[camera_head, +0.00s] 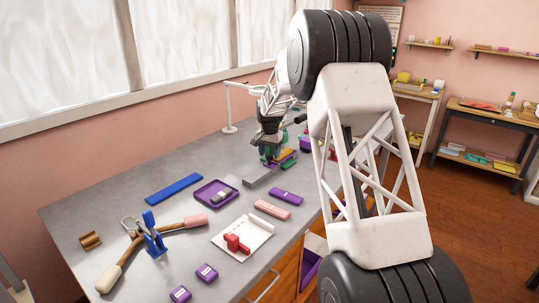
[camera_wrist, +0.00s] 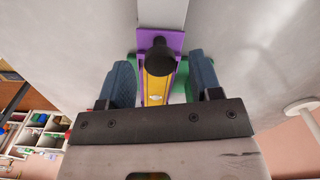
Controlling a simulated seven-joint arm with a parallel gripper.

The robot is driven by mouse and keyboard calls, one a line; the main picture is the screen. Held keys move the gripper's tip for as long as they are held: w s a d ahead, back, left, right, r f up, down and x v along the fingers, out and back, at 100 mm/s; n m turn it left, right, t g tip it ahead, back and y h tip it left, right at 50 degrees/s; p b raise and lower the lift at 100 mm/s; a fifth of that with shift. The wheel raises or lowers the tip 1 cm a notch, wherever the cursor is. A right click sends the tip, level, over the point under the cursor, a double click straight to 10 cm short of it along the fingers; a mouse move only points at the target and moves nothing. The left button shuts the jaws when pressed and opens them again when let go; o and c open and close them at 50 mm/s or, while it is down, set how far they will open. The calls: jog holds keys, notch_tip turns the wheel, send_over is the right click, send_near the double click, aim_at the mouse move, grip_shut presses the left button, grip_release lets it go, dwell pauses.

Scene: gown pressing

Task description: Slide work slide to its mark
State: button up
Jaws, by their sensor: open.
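What appears to be the work slide (camera_wrist: 171,38) is a purple plate with a round black knob (camera_wrist: 161,57), in the wrist view. A yellow strip (camera_wrist: 157,90) with a small pale label runs from it toward my gripper, with green parts beside it. A grey bar (camera_wrist: 163,12) extends beyond the plate. In the head view the purple and yellow parts (camera_head: 284,158) sit at the table's far end, partly hidden by my gripper (camera_head: 270,148). My gripper (camera_wrist: 160,78) is open, its blue-grey fingers on either side of the yellow strip. I cannot tell which feature is the mark.
The grey table (camera_head: 130,197) holds a purple tray (camera_head: 202,203), a blue bar (camera_head: 174,188), a blue stand (camera_head: 153,235) with wooden-handled tools, a white board (camera_head: 222,237) with a red block, and several small purple and pink pieces. A white lamp-like stand (camera_head: 229,128) rises behind my gripper.

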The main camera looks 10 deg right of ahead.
jog(key=shift+f, duration=0.35)
grip_shut()
jog(key=s+a, duration=1)
jog(key=shift+s+a, duration=0.1)
jog(key=shift+a, duration=0.05)
dwell(0.3)
grip_release()
dwell(0.3)
notch_tip(320, 180, up, 8)
dwell(0.6)
